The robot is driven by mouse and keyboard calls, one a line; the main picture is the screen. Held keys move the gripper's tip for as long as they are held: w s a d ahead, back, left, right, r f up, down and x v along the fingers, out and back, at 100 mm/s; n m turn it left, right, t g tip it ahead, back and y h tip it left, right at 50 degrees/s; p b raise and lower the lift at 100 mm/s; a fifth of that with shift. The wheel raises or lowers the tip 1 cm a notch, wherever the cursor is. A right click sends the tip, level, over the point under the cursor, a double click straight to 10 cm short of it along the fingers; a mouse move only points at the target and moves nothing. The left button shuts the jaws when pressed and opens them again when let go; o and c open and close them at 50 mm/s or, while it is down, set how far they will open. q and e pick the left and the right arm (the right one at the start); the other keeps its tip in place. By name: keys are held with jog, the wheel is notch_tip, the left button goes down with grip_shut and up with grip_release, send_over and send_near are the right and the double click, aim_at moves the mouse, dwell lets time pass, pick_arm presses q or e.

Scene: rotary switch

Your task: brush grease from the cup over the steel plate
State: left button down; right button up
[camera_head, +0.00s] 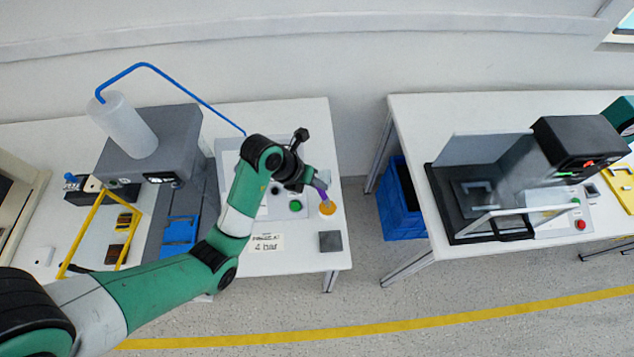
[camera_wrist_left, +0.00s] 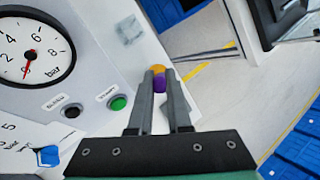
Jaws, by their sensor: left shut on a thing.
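The small orange cup (camera_head: 327,208) stands near the right edge of the left table. My left gripper (camera_head: 316,186) is just above it, shut on a purple brush (camera_head: 321,193). In the left wrist view, the brush (camera_wrist_left: 159,85) shows between the fingers of the gripper (camera_wrist_left: 160,74), with the orange cup (camera_wrist_left: 158,70) right at its end. The brush's lower end is hidden, so I cannot tell whether it is inside the cup.
A control panel with a gauge (camera_wrist_left: 34,52) and a green button (camera_head: 295,206) stands beside the cup. A label card reading 4 bar (camera_head: 266,243) lies left of the plate. A blue crate (camera_head: 402,205) and a second table with a machine (camera_head: 490,185) are to the right.

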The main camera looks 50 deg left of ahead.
pick_arm(q)
jog(key=shift+f+b, duration=0.55)
jog(key=shift+f, duration=0.05)
dwell(1.4)
notch_tip(320, 180, up, 7)
jog(key=p, duration=0.7)
dwell(0.4)
notch_tip(320, 180, up, 26)
jog(key=p, duration=2.5)
jog(key=shift+p, duration=0.4)
jog(key=shift+f, duration=0.15)
